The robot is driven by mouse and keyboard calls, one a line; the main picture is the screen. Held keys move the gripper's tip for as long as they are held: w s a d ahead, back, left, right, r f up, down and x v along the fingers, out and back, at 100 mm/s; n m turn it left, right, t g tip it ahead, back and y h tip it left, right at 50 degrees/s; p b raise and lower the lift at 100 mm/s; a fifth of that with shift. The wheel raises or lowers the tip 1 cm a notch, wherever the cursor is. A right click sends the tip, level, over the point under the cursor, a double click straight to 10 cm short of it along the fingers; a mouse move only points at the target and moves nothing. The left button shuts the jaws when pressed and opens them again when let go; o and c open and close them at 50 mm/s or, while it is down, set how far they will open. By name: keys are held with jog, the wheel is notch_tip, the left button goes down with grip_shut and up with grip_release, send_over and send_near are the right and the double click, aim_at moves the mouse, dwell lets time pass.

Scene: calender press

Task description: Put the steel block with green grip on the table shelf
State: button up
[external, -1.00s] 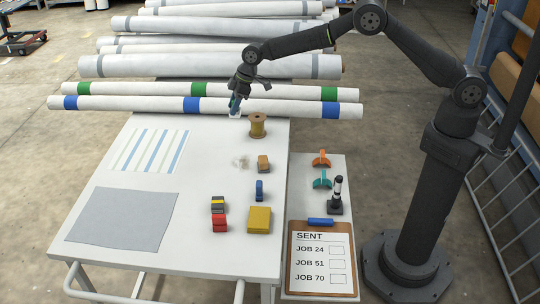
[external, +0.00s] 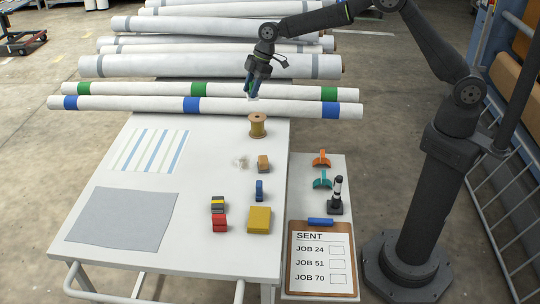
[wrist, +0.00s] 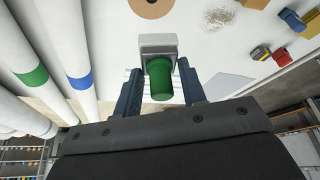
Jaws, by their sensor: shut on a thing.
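My gripper (external: 251,86) hangs above the far edge of the table, in front of the white rolls. In the wrist view, the two blue fingers of my gripper (wrist: 160,88) are shut on the green grip of the steel block (wrist: 158,42). The block's grey steel part sticks out beyond the fingertips. In the external view only a small pale bit of it shows under the fingers. The table shelf seems to be the narrow white side surface (external: 300,172) to the right of the main table.
The side surface holds an orange piece (external: 321,158), a teal piece (external: 322,180), a black-handled tool (external: 337,197) and a clipboard (external: 321,260). A spool (external: 257,126), brown block (external: 263,164), blue block (external: 259,191) and yellow block (external: 259,220) stand on the main table.

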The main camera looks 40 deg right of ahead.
jog(key=s+d+n+g, duration=0.1)
jog(key=s+d+n, duration=0.2)
jog(key=s+n, duration=0.2)
jog(key=s+d+n+g+h, duration=0.1)
jog(key=s+n, duration=0.4)
jog(key=s, duration=0.6)
jog(key=s+d+n+g+h, duration=0.1)
jog(key=s+d+n+g, duration=0.1)
jog(key=s+d+n, duration=0.2)
jog(key=s+d, duration=0.2)
jog(key=s, duration=0.2)
jog(key=shift+s+r+n+g, duration=0.15)
jog(key=shift+s+n+g, duration=0.1)
jog(key=shift+n+g, duration=0.15)
notch_tip(320, 180, down, 17)
jog(key=shift+d+r, duration=0.1)
jog(key=shift+r, duration=0.05)
send_near(308, 205)
jog(key=shift+s+a, duration=0.45)
jog(key=shift+s, duration=0.3)
jog(key=shift+f, duration=2.15)
jog(key=o, duration=1)
jog(key=shift+f, duration=0.1)
jog(key=shift+o, duration=0.2)
